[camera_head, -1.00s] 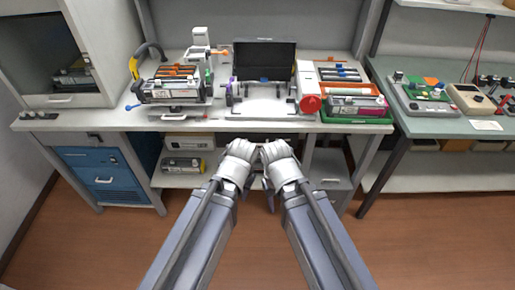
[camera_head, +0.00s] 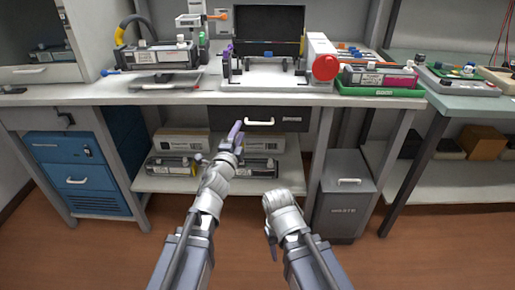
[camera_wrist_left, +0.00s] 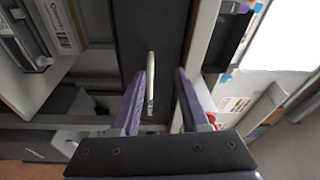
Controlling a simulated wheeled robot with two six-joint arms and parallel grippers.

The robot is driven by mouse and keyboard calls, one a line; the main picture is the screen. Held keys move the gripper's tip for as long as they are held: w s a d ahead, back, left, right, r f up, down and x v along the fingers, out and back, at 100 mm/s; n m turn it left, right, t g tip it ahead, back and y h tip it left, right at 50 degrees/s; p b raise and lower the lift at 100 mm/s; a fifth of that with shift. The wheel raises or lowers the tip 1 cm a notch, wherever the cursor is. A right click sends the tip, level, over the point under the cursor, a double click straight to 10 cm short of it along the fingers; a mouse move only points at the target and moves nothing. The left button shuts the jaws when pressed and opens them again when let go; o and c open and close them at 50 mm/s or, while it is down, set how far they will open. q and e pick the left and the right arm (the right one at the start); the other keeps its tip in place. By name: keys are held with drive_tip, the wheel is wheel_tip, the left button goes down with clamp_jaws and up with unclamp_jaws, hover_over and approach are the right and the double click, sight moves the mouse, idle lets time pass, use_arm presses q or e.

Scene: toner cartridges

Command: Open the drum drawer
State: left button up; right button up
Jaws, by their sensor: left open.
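The drum drawer (camera_head: 230,119) is a dark drawer under the bench top, closed, with a white bar handle (camera_head: 259,122) and a small label too small to read. My left gripper (camera_head: 222,143) is open, in front of and a little below and left of the handle. In the left wrist view the purple fingers of the left gripper (camera_wrist_left: 160,88) are spread, and the pale handle (camera_wrist_left: 151,75) shows between them, nearer one finger. I cannot tell whether they touch. My right gripper (camera_head: 270,240) hangs low, its fingers mostly hidden.
The bench top (camera_head: 220,97) overhangs the drawer and holds a black-lidded device, a red-capped white unit (camera_head: 322,60) and a green tray (camera_head: 380,90). A lower shelf (camera_head: 170,184) holds boxes and cartridges. A grey waste bin (camera_head: 345,195) and blue cabinet (camera_head: 77,175) stand either side.

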sight(257, 126)
use_arm(q)
drive_tip(key=d+f+m+h+b, duration=0.1)
drive_tip(key=d+m+h+b, duration=0.1)
drive_tip(key=m, duration=0.1)
drive_tip(key=s+d+f+m+h+b, duration=0.1)
drive_tip(key=h, duration=0.1)
drive_tip(key=shift+f+m, duration=0.3)
drive_tip(key=shift+m, duration=0.1)
use_arm(e)
wheel_tip(257, 126, down, 5)
use_arm(q)
drive_tip(key=shift+w, duration=0.1)
drive_tip(key=p+x, duration=0.1)
drive_tip(key=x, duration=0.6)
drive_tip(key=shift+w+d+r, duration=0.1)
drive_tip(key=shift+w, duration=0.15)
use_arm(e)
drive_tip(key=shift+r, duration=0.65)
use_arm(q)
drive_tip(key=shift+c, duration=0.2)
clamp_jaws()
